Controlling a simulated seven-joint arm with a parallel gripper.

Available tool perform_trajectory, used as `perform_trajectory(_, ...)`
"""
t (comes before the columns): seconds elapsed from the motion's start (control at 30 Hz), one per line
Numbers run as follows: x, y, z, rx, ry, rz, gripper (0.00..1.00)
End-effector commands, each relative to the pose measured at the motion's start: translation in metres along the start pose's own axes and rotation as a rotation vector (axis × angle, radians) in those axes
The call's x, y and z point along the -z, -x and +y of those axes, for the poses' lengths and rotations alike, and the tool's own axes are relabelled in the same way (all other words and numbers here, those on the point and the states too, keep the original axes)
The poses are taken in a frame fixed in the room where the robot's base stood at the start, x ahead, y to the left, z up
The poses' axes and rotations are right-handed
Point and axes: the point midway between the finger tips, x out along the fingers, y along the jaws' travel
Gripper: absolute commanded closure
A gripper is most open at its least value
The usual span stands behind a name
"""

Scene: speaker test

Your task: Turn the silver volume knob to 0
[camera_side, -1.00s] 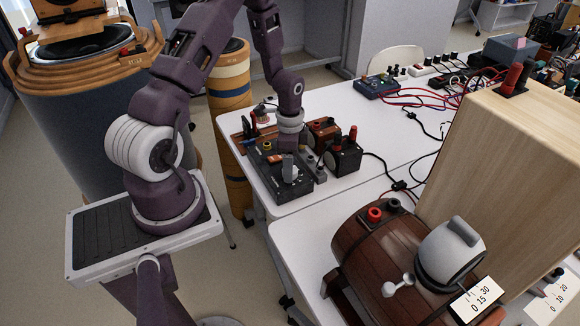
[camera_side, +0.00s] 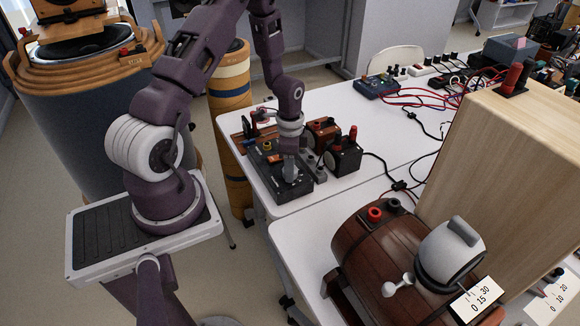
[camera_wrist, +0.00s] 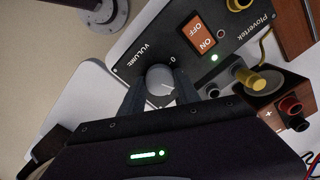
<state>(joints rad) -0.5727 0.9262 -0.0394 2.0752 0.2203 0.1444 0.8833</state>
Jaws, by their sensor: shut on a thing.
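The silver volume knob (camera_wrist: 160,78) is on the black amplifier box (camera_wrist: 133,38), beside the "VOLUME" label. A "0" mark shows just above and right of the knob in the wrist view. A pale pointer line on the knob's face points to the lower right, away from the "0". My gripper (camera_wrist: 160,90) is shut on the knob, one finger on each side of it. In the side view my gripper (camera_side: 290,168) is down at the black box (camera_side: 265,170) and hides most of the knob.
An orange OFF/ON switch (camera_wrist: 198,33) and a lit green lamp (camera_wrist: 214,57) are near the knob.

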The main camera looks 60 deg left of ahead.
Motion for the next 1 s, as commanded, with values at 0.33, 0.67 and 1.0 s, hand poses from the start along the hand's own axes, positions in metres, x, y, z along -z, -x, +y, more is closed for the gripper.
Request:
perform_trajectory(0.33,0.0003,0.0007,0.0,0.001,0.265,0.0,1.0)
perform_trajectory(0.67,0.0004,0.0007,-0.0002,0.001,0.58,0.001,1.0)
perform_trajectory(1.0,0.0002,0.0008,-0.0001,0.001,0.901,0.001,1.0)
